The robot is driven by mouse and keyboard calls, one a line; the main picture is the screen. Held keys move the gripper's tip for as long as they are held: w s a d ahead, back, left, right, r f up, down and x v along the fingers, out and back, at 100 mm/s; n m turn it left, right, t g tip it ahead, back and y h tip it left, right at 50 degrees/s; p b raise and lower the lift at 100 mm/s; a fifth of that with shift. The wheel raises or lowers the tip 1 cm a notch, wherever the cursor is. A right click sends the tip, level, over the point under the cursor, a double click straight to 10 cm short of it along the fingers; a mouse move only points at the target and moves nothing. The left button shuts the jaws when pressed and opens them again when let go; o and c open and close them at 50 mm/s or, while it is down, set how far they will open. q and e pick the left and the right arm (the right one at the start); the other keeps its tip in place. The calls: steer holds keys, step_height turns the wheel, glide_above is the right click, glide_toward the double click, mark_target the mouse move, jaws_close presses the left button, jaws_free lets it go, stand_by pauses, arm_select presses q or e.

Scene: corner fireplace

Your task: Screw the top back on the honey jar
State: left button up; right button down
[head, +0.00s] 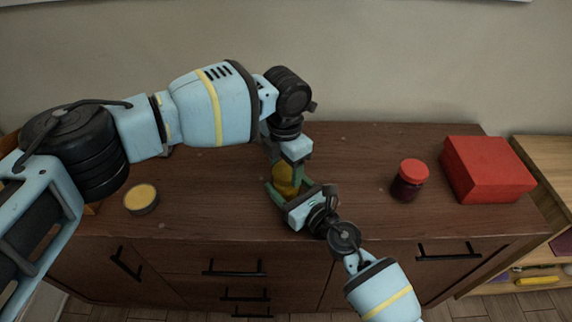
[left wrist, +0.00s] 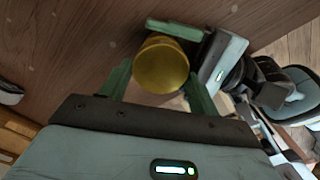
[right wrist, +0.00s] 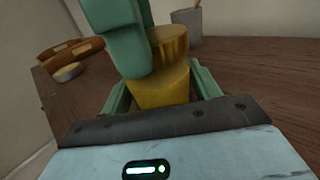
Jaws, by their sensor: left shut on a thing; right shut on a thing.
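The honey jar (head: 287,188) is a small amber-yellow jar, upright over the cabinet top. It also shows in the right wrist view (right wrist: 160,90), with my right gripper (head: 291,194) shut around its body from the front right. My left gripper (head: 286,165) comes down from above and is shut on the gold top (right wrist: 170,42). The top's round face fills the gap between my left fingers in the left wrist view (left wrist: 161,64). The top is directly over the jar and looks in contact with it; how far it is threaded is hidden by the fingers.
On the dark wooden cabinet top (head: 350,150), a round tin with a yellow face (head: 141,197) stands at the left. A dark jar with a red lid (head: 409,180) and a red box (head: 487,168) stand at the right. The wall is close behind.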

arm_select(q)
steer(key=shift+s+d, duration=0.1)
steer(key=shift+d, duration=0.15)
steer(key=o, duration=0.8)
steer(key=shift+o, duration=0.7)
steer(key=shift+a, duration=0.2)
steer(key=shift+a+r, duration=0.1)
steer(key=shift+r, duration=2.15)
steer(key=shift+n, duration=0.3)
steer(key=shift+c, duration=0.3)
